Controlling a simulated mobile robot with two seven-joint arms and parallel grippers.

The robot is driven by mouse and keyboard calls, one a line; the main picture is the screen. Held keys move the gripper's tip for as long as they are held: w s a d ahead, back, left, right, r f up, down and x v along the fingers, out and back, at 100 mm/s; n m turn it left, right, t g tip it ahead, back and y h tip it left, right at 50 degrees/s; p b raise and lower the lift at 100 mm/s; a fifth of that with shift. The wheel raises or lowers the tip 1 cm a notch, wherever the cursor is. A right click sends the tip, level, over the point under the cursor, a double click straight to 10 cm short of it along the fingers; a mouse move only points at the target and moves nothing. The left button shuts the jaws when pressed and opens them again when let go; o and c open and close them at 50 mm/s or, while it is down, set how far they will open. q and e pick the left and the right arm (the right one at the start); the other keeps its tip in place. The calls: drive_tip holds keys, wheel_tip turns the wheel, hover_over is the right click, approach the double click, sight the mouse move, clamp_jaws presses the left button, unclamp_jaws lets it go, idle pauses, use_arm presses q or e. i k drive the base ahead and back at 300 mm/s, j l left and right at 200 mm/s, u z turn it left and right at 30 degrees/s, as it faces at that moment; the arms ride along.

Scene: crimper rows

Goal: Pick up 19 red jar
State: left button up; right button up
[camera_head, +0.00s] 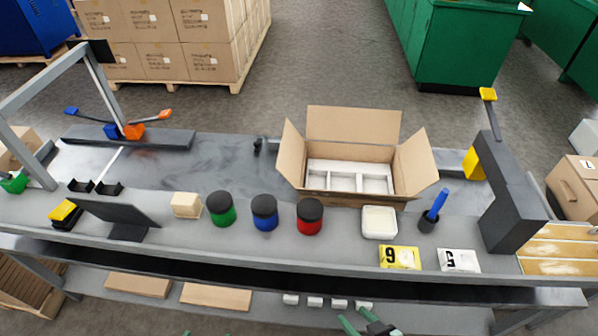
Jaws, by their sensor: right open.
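The red jar (309,217) with a black lid stands upright on the grey workbench (262,257), right of the blue jar (265,213) and the green jar (221,209). I cannot read a number on it. My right gripper (355,319) shows at the bottom edge, on the near side of the bench, below and right of the red jar. It is open, apart from the jar, with nothing seen in it. Small green tips of my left gripper (207,334) just show at the bottom edge; their opening is unclear.
An open cardboard box (351,128) with a white divided insert stands behind the red jar. A white container (379,222), a blue pen in a dark holder (428,223), and yellow (400,257) and white (459,260) number cards are to the right. A tilted dark panel (119,211) stands left.

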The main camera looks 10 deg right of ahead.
sight(309, 211)
drive_tip(key=l+u, duration=0.1)
drive_tip(key=u, duration=1.5)
drive_tip(key=k+l+u, duration=0.1)
drive_tip(key=k, duration=0.3)
drive_tip(key=k+l, duration=0.6)
drive_tip(key=i+l, duration=0.25)
drive_tip(key=u, duration=0.05)
